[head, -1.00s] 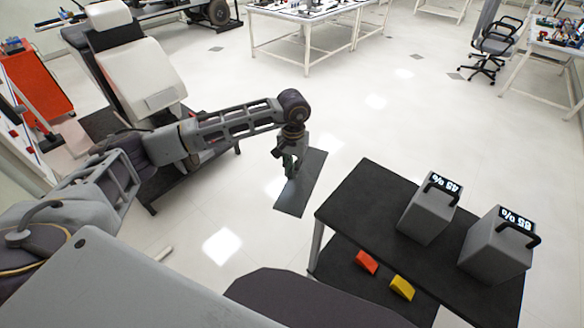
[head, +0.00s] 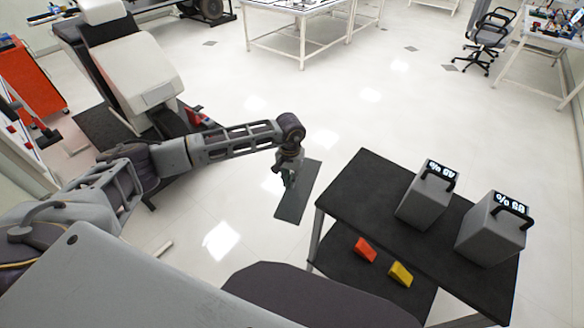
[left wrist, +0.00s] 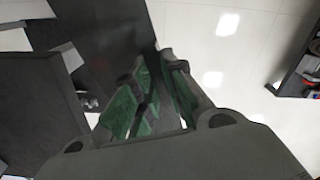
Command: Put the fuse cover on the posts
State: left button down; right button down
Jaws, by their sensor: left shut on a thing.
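My left gripper (head: 289,179) is out over the pale floor, shut on a flat dark grey panel, which I take to be the fuse cover (head: 295,205). The panel extends past the fingers towards the upper right and lower left in the head view. In the left wrist view the green-padded fingers (left wrist: 157,100) are on either side of the dark panel (left wrist: 112,35). I cannot make out the posts in either view. My right gripper is not in view.
A black table (head: 345,205) with two grey weights (head: 428,197) (head: 490,232) stands at right. Orange (head: 365,249) and yellow (head: 400,274) wedges lie on its lower shelf. A pale seat (head: 130,75) stands behind my left arm.

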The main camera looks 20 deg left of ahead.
pick_arm(q)
jog(key=s+f, duration=1)
jog(key=f, duration=0.1)
jog(key=shift+a+f, duration=0.15)
jog(key=shift+a, duration=0.1)
jog(key=shift+w+a, duration=0.1)
jog(key=shift+w, duration=0.1)
